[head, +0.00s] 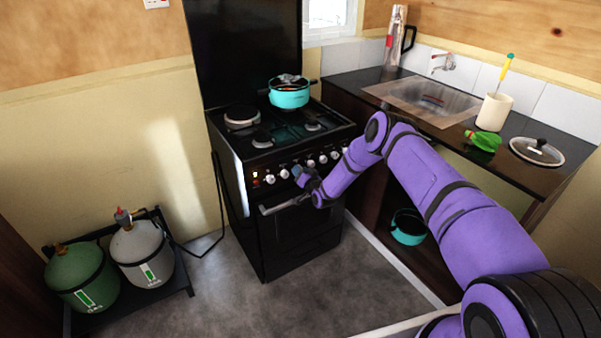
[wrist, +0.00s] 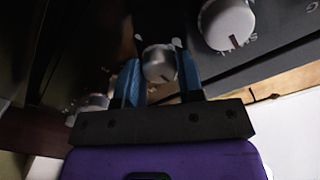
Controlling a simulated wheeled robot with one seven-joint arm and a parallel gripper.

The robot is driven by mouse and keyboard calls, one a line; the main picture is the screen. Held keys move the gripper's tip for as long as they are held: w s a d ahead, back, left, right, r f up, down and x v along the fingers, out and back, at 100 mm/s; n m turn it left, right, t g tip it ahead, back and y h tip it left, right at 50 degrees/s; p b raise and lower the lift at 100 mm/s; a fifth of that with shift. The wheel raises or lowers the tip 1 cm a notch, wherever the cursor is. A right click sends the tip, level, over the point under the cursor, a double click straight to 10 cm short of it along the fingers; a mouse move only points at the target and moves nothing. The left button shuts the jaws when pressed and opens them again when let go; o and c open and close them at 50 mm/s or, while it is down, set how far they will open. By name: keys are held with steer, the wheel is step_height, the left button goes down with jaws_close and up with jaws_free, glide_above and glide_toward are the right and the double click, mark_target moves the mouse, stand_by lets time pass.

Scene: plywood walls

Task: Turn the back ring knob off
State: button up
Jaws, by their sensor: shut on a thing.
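The black stove (head: 300,232) stands against the back wall with a row of white knobs (head: 284,173) along its front panel. My gripper (head: 299,173) is at this panel, above the oven handle, and hides part of the row. In the wrist view, the blue fingers of my gripper (wrist: 156,80) are closed on either side of a pale round stove knob (wrist: 159,64), with a dark mark on its face. I cannot tell from the labels which ring the held knob serves.
A turquoise pot (head: 289,95) sits on the back right of the stove top. Two gas cylinders (head: 143,254) (head: 82,279) stand on a rack at left. A counter with a sink (head: 424,100) is at right; the grey floor before the stove is clear.

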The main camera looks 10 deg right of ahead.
steer(key=shift+s+f+m, duration=0.1)
steer(key=shift+m, duration=0.2)
steer(key=o, duration=0.9)
steer(key=v, duration=1)
steer(key=shift+s+d, duration=0.1)
steer(key=shift+s, duration=0.25)
